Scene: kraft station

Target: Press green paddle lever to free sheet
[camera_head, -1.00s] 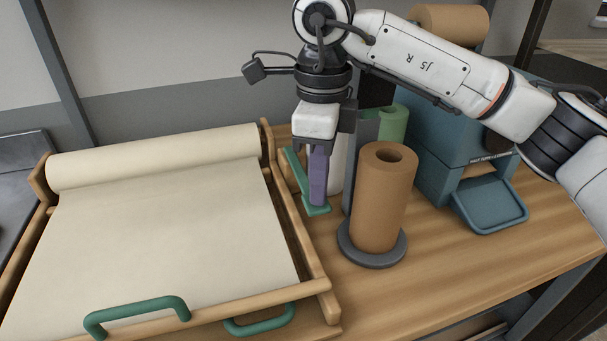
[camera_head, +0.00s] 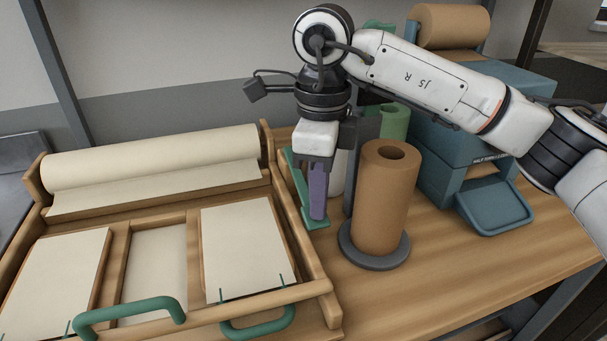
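The green paddle lever (camera_head: 297,186) runs along the right side of the wooden frame, partly hidden by my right gripper (camera_head: 318,215). The gripper points down with its purple fingers together, seemingly touching the lever's lower end. No gap shows between the fingers and they hold nothing. The cream sheet (camera_head: 150,185) hangs as a short flap from the roll (camera_head: 150,158) at the back of the frame. Below it, cream panels show in the wooden bed: left (camera_head: 60,265), middle (camera_head: 152,255) and right (camera_head: 243,250). My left gripper is out of view.
Two green handles (camera_head: 130,313) (camera_head: 258,324) are at the frame's front. A brown paper roll (camera_head: 385,200) on a dark base stands right of my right gripper. Behind are a green roll (camera_head: 394,122) and a blue dispenser (camera_head: 445,150). The table's front right is clear.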

